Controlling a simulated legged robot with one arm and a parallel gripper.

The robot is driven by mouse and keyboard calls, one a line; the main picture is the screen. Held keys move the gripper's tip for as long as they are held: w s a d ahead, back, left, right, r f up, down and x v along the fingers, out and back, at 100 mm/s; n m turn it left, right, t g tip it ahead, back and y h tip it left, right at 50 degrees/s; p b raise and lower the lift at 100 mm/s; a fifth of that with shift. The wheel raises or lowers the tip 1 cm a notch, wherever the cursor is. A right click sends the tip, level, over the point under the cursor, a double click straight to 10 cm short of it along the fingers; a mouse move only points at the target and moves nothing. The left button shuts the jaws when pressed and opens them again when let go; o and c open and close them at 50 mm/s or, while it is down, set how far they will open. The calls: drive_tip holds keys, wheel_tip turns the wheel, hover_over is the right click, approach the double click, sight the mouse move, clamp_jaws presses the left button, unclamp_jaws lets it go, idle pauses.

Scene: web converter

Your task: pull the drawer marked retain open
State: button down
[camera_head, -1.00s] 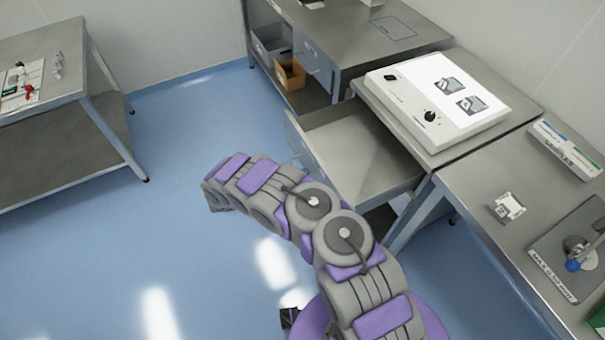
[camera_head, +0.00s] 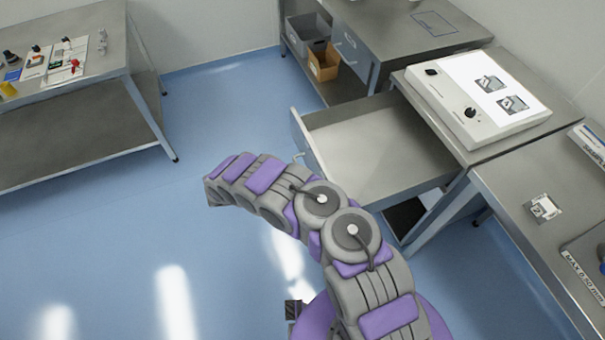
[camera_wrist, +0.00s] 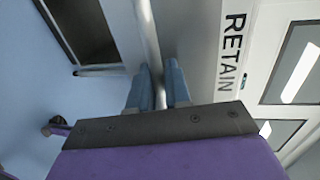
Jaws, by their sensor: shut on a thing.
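The drawer (camera_head: 385,150) below the bench with the light panel stands well out, its empty inner floor visible. Its front (camera_head: 306,140) faces left in the head view. In the wrist view the black word RETAIN (camera_wrist: 231,52) is on a pale label on the drawer front. A metal bar handle (camera_wrist: 149,30) runs beside that label. My gripper (camera_wrist: 158,70) has its two blue fingers on either side of the bar, shut on it. In the head view my arm hides the gripper, and only a small part of the handle (camera_head: 298,156) shows.
The light panel (camera_head: 478,98) sits on the bench above the drawer. Another bench (camera_head: 410,45) with grey and orange bins (camera_head: 323,62) below stands behind. A side table (camera_head: 85,85) with tools is at left. Blue floor (camera_head: 225,110) between is clear.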

drive_tip(key=shift+s+f, duration=0.2)
drive_tip(key=shift+f, duration=0.1)
drive_tip(key=c, duration=1.2)
unclamp_jaws()
drive_tip(key=shift+w, duration=0.1)
drive_tip(key=shift+c, duration=0.2)
drive_tip(key=shift+r, duration=0.1)
drive_tip(key=p+v, duration=0.1)
drive_tip(key=v, duration=1.6)
drive_tip(key=shift+a+p, duration=0.25)
drive_tip(key=shift+p, duration=0.15)
